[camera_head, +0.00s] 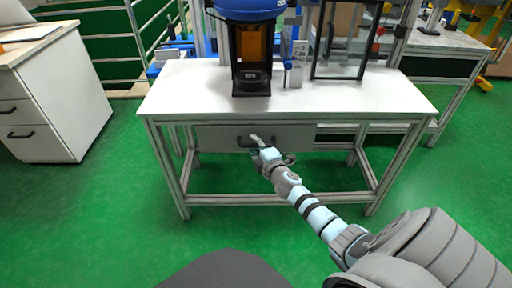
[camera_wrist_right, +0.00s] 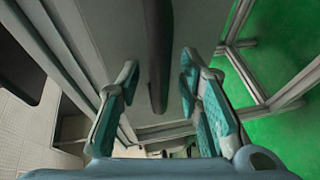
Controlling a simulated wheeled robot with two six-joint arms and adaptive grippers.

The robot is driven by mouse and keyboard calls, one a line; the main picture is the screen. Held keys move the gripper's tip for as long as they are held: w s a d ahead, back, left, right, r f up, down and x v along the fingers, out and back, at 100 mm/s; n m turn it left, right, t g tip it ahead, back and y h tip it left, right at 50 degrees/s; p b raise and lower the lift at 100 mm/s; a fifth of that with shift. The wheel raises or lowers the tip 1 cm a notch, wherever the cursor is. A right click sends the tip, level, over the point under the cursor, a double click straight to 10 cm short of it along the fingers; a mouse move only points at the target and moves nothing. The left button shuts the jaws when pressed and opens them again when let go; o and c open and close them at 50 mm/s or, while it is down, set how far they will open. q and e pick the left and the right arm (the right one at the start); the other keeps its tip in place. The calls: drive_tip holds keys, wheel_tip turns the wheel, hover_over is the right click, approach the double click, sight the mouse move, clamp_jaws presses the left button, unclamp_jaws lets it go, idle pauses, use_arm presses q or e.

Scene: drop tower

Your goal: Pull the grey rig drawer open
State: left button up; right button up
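The grey drawer (camera_head: 218,137) hangs under the white workbench top, and its front looks flush with the bench frame. Its dark bar handle (camera_head: 244,142) is partly hidden behind my right gripper (camera_head: 264,148) in the head view. In the right wrist view, the dark handle (camera_wrist_right: 158,45) runs down between the two fingers of my right gripper (camera_wrist_right: 159,88). The fingers stand apart with a gap on each side of the handle, and the grey drawer front (camera_wrist_right: 205,30) lies behind it. My left gripper is in neither view.
The white bench top (camera_head: 190,90) carries a blue-and-black rig (camera_head: 251,60) and a black frame (camera_head: 342,45). A white cabinet (camera_head: 60,100) stands at the left. The green floor (camera_head: 110,215) in front is clear.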

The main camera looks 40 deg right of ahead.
clamp_jaws()
idle(0.3)
